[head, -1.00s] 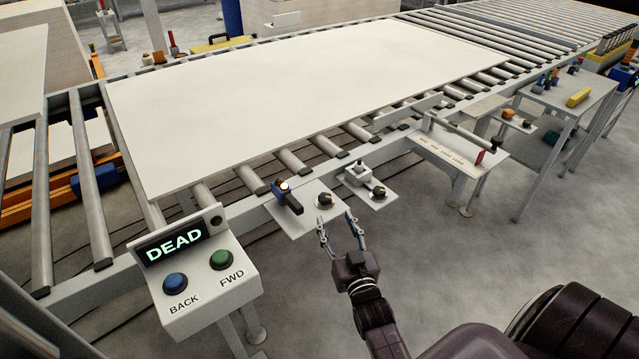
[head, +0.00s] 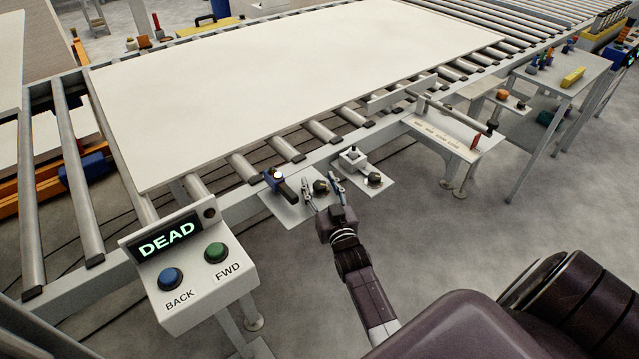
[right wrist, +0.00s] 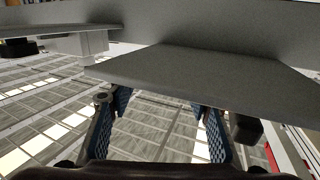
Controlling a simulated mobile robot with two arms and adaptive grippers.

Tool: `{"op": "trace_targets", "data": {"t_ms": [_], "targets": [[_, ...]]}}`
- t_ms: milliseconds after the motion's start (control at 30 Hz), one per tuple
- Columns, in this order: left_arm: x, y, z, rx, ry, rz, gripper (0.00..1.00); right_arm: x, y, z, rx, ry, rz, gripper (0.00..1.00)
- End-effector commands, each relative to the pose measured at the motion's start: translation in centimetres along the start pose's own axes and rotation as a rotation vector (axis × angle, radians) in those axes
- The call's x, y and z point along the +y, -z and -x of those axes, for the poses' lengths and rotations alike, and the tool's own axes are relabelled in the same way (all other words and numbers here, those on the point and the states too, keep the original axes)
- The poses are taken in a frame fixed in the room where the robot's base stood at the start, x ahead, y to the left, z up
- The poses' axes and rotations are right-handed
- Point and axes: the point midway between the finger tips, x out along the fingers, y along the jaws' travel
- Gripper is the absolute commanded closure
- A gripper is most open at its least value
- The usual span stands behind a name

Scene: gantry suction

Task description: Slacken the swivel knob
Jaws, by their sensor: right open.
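A dark round knob (head: 320,186) sits on the left small grey plate (head: 283,209) at the conveyor's front edge. A second dark knob (head: 375,178) sits on the right small plate (head: 384,189). No label shows which is the swivel knob. My right gripper (head: 322,183) is open, with one finger on each side of the left plate's knob in the head view; I cannot tell if they touch it. In the right wrist view the open fingers (right wrist: 158,122) are under a grey plate edge (right wrist: 185,85), and no knob shows between them. My left gripper is out of view.
A dark clamp-like lever (head: 280,186) stands left of the knob, and a white block (head: 352,160) on the right plate. A control box (head: 192,275) reading DEAD stands at front left. A large white board (head: 290,80) lies on the rollers.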

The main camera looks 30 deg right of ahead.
Motion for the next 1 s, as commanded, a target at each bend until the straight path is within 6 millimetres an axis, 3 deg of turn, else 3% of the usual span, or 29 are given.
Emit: {"op": "trace_targets", "data": {"t_ms": [200, 567, 1000], "targets": [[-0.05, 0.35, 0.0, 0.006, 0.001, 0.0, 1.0, 0.01, 0.03, -0.02, 0.001, 0.0, 0.0, 0.56], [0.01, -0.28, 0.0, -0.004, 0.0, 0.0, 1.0, 0.0, 0.04, 0.0, 0.001, 0.0, 0.0, 0.96], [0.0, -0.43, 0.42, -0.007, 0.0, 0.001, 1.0, 0.14, 0.15, 0.01, 0.001, 0.081, 0.008, 0.97]]}}
